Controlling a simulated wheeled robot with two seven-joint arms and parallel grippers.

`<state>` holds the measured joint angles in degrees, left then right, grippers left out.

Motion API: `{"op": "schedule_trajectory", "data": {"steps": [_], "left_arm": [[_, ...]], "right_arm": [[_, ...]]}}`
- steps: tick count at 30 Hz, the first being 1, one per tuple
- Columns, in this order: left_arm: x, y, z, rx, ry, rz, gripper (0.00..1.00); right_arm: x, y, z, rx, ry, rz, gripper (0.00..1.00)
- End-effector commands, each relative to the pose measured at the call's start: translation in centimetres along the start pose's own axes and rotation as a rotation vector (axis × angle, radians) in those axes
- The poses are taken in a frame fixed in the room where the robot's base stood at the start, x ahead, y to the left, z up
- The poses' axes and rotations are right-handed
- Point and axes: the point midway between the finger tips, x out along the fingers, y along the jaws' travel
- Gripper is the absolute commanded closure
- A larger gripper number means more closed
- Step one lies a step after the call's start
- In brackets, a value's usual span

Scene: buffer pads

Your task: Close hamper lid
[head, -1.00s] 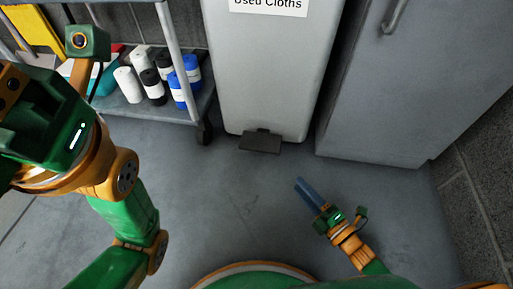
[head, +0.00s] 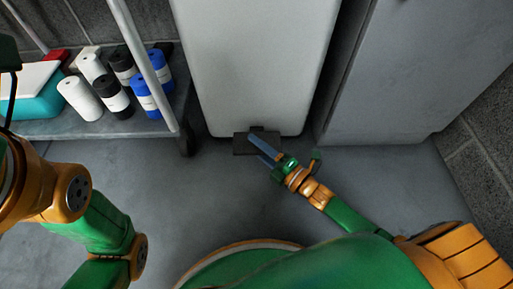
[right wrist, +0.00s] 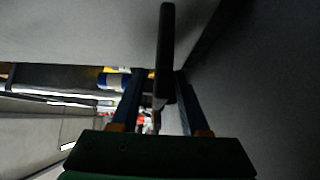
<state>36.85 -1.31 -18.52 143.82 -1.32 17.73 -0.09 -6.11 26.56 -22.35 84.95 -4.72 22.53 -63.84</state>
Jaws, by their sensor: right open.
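The hamper (head: 255,65) is a tall pale grey bin standing at the centre of the head view. Its top and lid are out of view. A dark foot pedal (head: 241,144) sticks out at its base near the floor. My right gripper (head: 263,146) is low in front of the hamper, at the pedal. In the right wrist view its two blue fingers (right wrist: 163,98) are apart, with the dark pedal (right wrist: 166,45) showing between them. Whether they touch it I cannot tell. My left arm shows at the left, but its fingers are not in view.
A wheeled cart (head: 172,118) stands left of the hamper with several white, black and blue rolls (head: 112,95) and a teal box (head: 38,100). A grey cabinet (head: 400,80) stands close on the right. The floor (head: 200,200) in front is clear.

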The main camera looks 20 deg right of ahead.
Motion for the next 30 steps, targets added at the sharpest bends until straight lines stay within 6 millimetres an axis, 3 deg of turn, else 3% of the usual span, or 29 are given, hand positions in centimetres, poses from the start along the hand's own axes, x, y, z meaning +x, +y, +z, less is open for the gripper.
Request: {"op": "schedule_trajectory", "data": {"steps": [5,9,10,30], "left_arm": [[0.08,-0.01,0.03,0.000,0.000,0.000,0.55],[0.09,-0.02,0.03,0.000,0.000,0.000,0.55],[0.09,-0.02,0.03,0.000,0.000,0.000,0.55],[0.08,-0.01,0.02,0.000,0.000,0.000,0.55]], "right_arm": [[0.00,0.09,-0.01,0.000,0.000,0.000,0.58],[-0.01,0.09,0.00,0.000,0.000,0.000,0.95],[-0.01,0.08,0.00,0.000,0.000,0.000,1.00],[-0.03,0.06,0.01,0.000,0.000,0.000,1.00]]}}
